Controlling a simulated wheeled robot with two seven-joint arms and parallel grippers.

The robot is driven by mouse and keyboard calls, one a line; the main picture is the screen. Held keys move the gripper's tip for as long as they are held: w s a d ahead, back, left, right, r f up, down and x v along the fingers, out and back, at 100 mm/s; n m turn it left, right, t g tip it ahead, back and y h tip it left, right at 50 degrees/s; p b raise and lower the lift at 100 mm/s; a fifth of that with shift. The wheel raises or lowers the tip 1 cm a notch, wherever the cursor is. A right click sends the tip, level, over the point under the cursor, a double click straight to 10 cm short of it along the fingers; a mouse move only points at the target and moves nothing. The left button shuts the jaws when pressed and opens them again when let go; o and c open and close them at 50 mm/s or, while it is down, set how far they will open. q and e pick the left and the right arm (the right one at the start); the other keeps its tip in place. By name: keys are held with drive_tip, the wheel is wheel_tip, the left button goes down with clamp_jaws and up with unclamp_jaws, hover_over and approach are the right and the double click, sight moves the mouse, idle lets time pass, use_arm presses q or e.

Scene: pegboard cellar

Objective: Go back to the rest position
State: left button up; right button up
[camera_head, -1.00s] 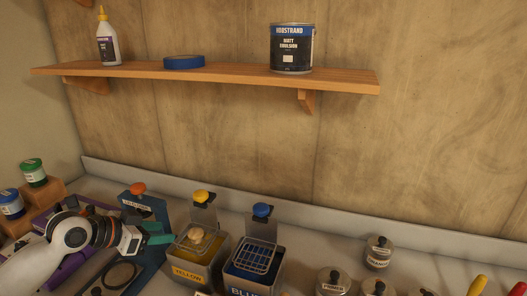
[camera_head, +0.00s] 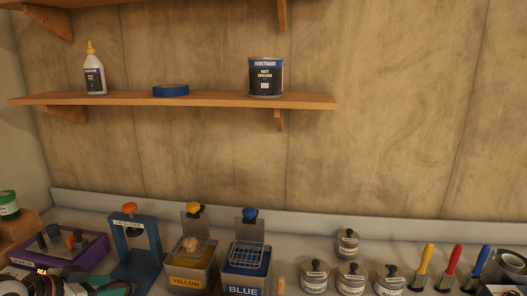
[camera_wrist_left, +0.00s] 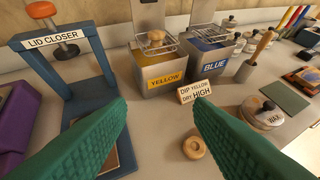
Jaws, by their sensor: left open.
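My left gripper (camera_head: 112,289) is low at the bottom left of the head view, partly cut off by the frame edge. In the left wrist view its two green fingers (camera_wrist_left: 160,102) are spread wide with nothing between them. They are above the bench, in front of the yellow tank (camera_wrist_left: 165,70) and beside the blue lid closer (camera_wrist_left: 60,75). A wooden knob (camera_wrist_left: 155,39) sits in the yellow tank's wire basket, and it also shows in the head view (camera_head: 190,244). My right gripper is not in view.
The blue tank (camera_head: 247,277) stands right of the yellow one. A sign card (camera_wrist_left: 195,92) and a round wooden piece (camera_wrist_left: 195,147) are on the bench near the fingers. Several lidded tins (camera_head: 347,243) and coloured handles (camera_head: 452,262) are to the right. A shelf (camera_head: 215,100) hangs above.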

use_arm(q)
drive_tip(key=s+d+f+g+y, duration=0.1)
drive_tip(key=s+d+f+g, duration=0.1)
drive_tip(key=s+d+f, duration=0.4)
drive_tip(key=s+d+f+g+y, duration=0.1)
drive_tip(key=s+d+f, duration=0.25)
drive_tip(key=f, duration=0.55)
drive_tip(key=s+d+f+n+g+y, duration=0.2)
drive_tip(key=s, duration=0.6)
drive_tip(key=s+d+f+n+g+y, duration=0.1)
drive_tip(key=s+d+f+n, duration=0.15)
drive_tip(key=s, duration=0.55)
wheel_tip(320, 180, down, 26)
drive_tip(key=s+g, duration=0.1)
drive_tip(key=s+a+f+g, duration=0.1)
drive_tip(key=s+a+f, duration=0.2)
drive_tip(key=s+f, duration=1.2)
drive_tip(key=shift+s+f+m+y, duration=0.3)
drive_tip(key=shift+s+f+m, duration=0.05)
drive_tip(key=shift+s, duration=0.4)
